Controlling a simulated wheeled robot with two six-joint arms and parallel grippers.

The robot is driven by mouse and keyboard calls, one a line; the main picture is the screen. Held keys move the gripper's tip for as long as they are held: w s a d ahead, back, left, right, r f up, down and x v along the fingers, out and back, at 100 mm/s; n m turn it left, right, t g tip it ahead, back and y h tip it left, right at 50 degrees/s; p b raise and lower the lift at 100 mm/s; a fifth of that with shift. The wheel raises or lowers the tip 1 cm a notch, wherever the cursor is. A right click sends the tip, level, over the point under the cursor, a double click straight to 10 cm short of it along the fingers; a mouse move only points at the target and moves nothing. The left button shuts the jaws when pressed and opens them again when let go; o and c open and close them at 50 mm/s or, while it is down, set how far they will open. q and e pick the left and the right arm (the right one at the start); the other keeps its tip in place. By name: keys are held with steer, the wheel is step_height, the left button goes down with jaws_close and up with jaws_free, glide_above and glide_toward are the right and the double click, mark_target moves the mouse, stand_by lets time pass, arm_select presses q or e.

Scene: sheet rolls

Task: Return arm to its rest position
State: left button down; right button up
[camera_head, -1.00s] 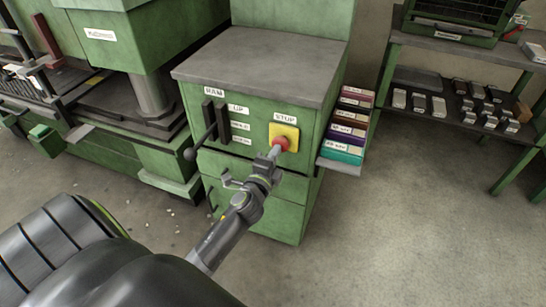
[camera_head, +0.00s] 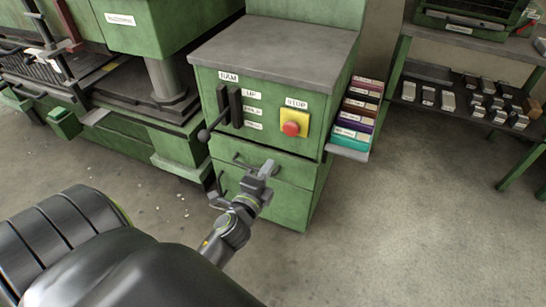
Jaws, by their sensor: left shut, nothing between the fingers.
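My left gripper (camera_head: 266,171) is shut and empty. It is in front of the green control cabinet (camera_head: 290,205), below and left of the red stop button (camera_head: 291,128) on its yellow plate, and apart from the button in the picture. My left arm comes in from the lower left, its dark, bulky links filling that corner. The black RAM lever (camera_head: 222,115) is on the cabinet's front, left of the button. My right gripper is not in view.
A green press (camera_head: 130,60) stands at the left. A side shelf with coloured boxes (camera_head: 357,115) is on the cabinet's right. A green rack (camera_head: 440,108) with several small metal blocks stands at the right. The concrete floor (camera_head: 400,240) at lower right is clear.

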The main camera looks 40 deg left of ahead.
arm_select(q)
steer(key=shift+s, duration=0.45)
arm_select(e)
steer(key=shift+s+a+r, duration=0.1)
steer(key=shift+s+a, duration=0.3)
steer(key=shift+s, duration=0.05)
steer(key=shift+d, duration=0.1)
